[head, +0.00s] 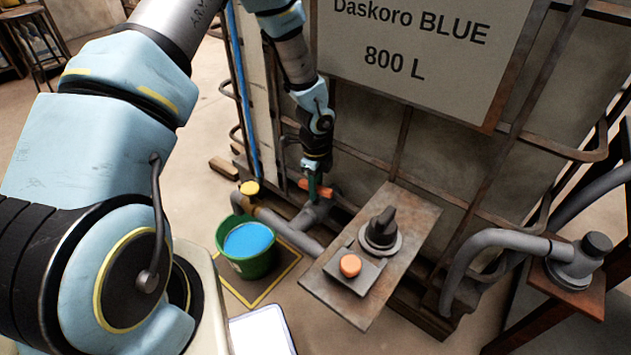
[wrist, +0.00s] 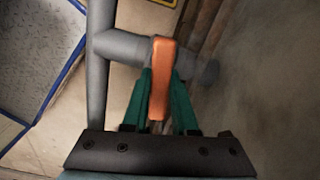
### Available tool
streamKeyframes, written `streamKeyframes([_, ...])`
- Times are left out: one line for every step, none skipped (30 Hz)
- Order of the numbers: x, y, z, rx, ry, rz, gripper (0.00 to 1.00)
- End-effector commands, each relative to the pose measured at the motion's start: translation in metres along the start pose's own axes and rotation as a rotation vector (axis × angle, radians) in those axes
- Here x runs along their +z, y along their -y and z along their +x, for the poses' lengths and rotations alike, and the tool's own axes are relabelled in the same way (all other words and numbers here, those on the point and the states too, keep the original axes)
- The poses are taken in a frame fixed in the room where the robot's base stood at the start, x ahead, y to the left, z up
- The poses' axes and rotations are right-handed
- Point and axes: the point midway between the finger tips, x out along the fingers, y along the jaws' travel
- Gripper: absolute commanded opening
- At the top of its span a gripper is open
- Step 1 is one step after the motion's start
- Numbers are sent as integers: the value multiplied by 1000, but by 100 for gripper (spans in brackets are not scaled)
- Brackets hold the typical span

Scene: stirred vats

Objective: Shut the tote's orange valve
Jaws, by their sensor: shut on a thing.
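The tote (head: 400,130) is a large caged tank with a "Daskoro BLUE 800 L" sign. Its orange valve handle (head: 318,189) sits low on the grey outlet pipe (head: 312,214). My gripper (head: 315,182) reaches down to it from above and is shut on the handle. In the wrist view the orange handle (wrist: 160,75) stands between the two green fingers (wrist: 160,95), with its far end beyond the fingertips. The handle lies across the grey pipe (wrist: 125,45) in that view. Part of the handle is hidden by the fingers in the head view.
A rusty plate (head: 410,215) with a black knob (head: 382,230) and an orange button (head: 350,265) juts out right of my gripper. Another grey pipe (head: 500,240) is farther right.

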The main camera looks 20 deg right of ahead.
Motion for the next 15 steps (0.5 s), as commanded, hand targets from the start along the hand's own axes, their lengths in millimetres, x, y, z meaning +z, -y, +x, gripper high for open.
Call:
streamKeyframes([-2, 1, -3, -2, -3, 34, 0])
streamKeyframes([-2, 1, -3, -2, -3, 52, 0])
streamKeyframes([-2, 1, -3, -2, -3, 77, 0])
streamKeyframes([-2, 1, -3, -2, -3, 93, 0])
streamKeyframes([-2, 0, -3, -1, -3, 107, 0])
streamKeyframes([-2, 0, -2, -1, -3, 127, 0])
streamKeyframes([-2, 0, -2, -1, -2, 140, 0])
streamKeyframes([-2, 0, -2, -1, -2, 152, 0])
streamKeyframes([-2, 0, -2, -1, -2, 166, 0])
streamKeyframes([-2, 0, -2, -1, -2, 175, 0])
streamKeyframes([-2, 0, -2, -1, -2, 183, 0])
streamKeyframes([-2, 1, -2, -2, -2, 192, 0])
streamKeyframes([-2, 1, -2, -2, -2, 198, 0])
streamKeyframes([-2, 1, -1, -2, -2, 203, 0])
streamKeyframes([-2, 1, -1, -2, -2, 209, 0])
